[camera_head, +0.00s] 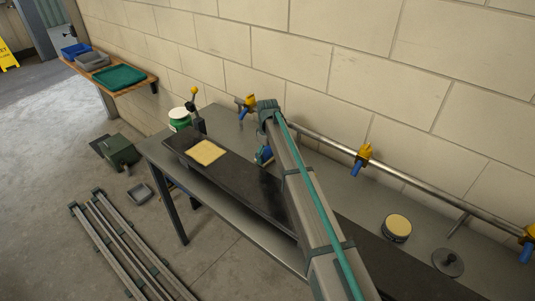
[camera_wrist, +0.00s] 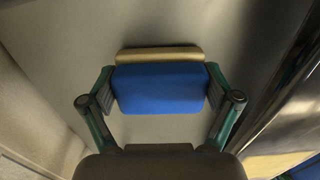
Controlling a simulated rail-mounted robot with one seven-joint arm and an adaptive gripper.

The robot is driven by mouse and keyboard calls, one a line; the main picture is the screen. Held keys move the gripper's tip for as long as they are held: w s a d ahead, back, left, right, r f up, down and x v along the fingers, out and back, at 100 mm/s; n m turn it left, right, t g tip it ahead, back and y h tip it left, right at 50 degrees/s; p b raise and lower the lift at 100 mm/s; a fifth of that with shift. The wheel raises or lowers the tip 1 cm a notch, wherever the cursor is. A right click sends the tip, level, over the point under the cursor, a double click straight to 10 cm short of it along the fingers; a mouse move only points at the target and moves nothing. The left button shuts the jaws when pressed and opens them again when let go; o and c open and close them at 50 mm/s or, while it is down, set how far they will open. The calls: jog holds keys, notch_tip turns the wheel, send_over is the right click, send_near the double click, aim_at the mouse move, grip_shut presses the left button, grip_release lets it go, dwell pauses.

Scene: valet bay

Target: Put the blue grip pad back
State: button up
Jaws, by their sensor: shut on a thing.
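The blue grip pad (camera_wrist: 158,92) is a blue block between the two fingers of my gripper (camera_wrist: 161,80) in the wrist view. The fingers press on its left and right sides. A tan strip (camera_wrist: 158,57) lies along its far edge; I cannot tell whether it is part of the pad. In the head view my gripper (camera_head: 265,154) is over the grey bench (camera_head: 228,122), behind the dark board (camera_head: 240,174). The blue there is small and partly hidden by my arm.
A tan square (camera_head: 206,152) lies on the board. A wall rail (camera_head: 315,138) carries yellow-and-blue fittings (camera_head: 362,158). A green-and-white tub (camera_head: 179,119) stands at the bench's far left. A round tan-topped pad (camera_head: 397,227) and a grey disc (camera_head: 448,262) lie at right. A shelf (camera_head: 128,86) holds trays.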

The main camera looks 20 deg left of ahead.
aim_at(267, 152)
jog(key=shift+f, duration=0.1)
jog(key=o, duration=0.7)
jog(key=shift+o, duration=0.2)
notch_tip(267, 152, up, 12)
jog(key=b, duration=0.3)
notch_tip(267, 152, down, 12)
jog(key=p, duration=0.3)
jog(key=shift+r+b, duration=0.35)
jog(key=shift+r, duration=0.4)
